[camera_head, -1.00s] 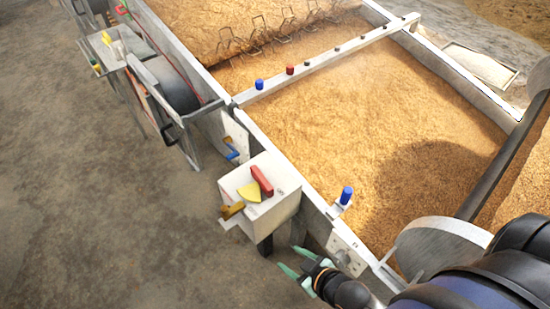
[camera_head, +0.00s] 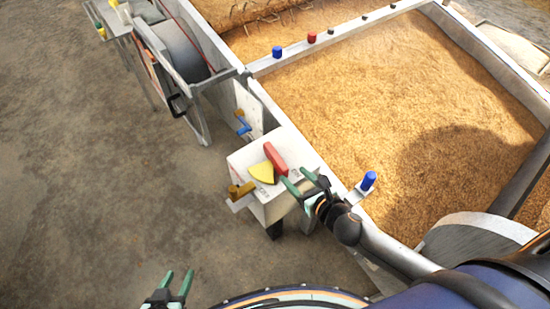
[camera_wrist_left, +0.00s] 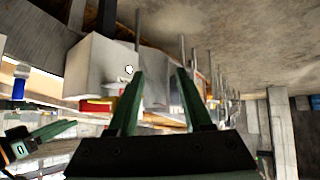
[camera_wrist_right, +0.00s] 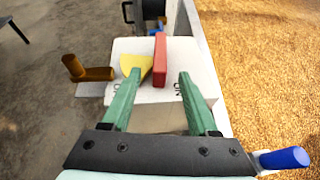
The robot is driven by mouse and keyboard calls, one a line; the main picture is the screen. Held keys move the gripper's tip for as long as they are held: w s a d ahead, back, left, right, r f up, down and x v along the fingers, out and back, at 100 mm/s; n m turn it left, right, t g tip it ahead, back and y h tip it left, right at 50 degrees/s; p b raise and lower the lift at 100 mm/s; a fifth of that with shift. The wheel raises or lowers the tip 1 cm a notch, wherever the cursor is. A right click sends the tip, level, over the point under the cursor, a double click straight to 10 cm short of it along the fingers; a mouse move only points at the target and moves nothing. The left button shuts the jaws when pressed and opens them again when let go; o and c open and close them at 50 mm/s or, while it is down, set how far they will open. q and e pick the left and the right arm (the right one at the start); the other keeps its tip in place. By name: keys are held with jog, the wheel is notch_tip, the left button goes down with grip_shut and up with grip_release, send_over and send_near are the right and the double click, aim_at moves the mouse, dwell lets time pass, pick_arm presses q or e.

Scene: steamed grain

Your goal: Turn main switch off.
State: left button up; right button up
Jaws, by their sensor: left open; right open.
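The main switch is a red handle (camera_head: 276,158) on top of a white box (camera_head: 245,160), with a yellow sector (camera_head: 262,172) beside it. My right gripper (camera_head: 293,176) is open at the box's near right edge, fingertips close to the handle. In the right wrist view the red handle (camera_wrist_right: 160,58) stands upright in the picture, ahead of and between the open fingers (camera_wrist_right: 159,74). Dark lettering, partly hidden, shows on the box near both fingers. Contact with the handle cannot be made out. My left gripper (camera_head: 177,276) is open and empty, low at the left, away from the box (camera_wrist_left: 95,62).
A brown lever (camera_head: 242,190) juts from the box's left side. A blue knob (camera_head: 369,180) stands on the grain bed's wall to the right. A blue lever (camera_head: 242,122) and a wheel (camera_head: 178,50) lie beyond. The floor at left is clear.

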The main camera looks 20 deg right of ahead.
aim_at(275, 157)
jog(key=b+x, duration=0.6)
jog(key=x, duration=0.5)
jog(key=shift+f, duration=0.15)
jog(key=shift+b+x, duration=0.55)
jog(key=shift+x, duration=0.25)
pick_arm(q)
jog(key=shift+h, duration=0.4)
jog(key=d+f, duration=0.1)
jog(key=f, duration=0.1)
jog(key=w+d+f, duration=0.1)
jog(key=d+f, duration=0.1)
jog(key=shift+w+d+f, duration=0.1)
jog(key=shift+w, duration=0.1)
pick_arm(e)
jog(key=shift+r, duration=0.2)
pick_arm(q)
jog(key=shift+m, duration=0.3)
pick_arm(e)
jog(key=shift+c, duration=0.3)
pick_arm(q)
jog(key=shift+w, duration=0.15)
pick_arm(e)
grip_shut()
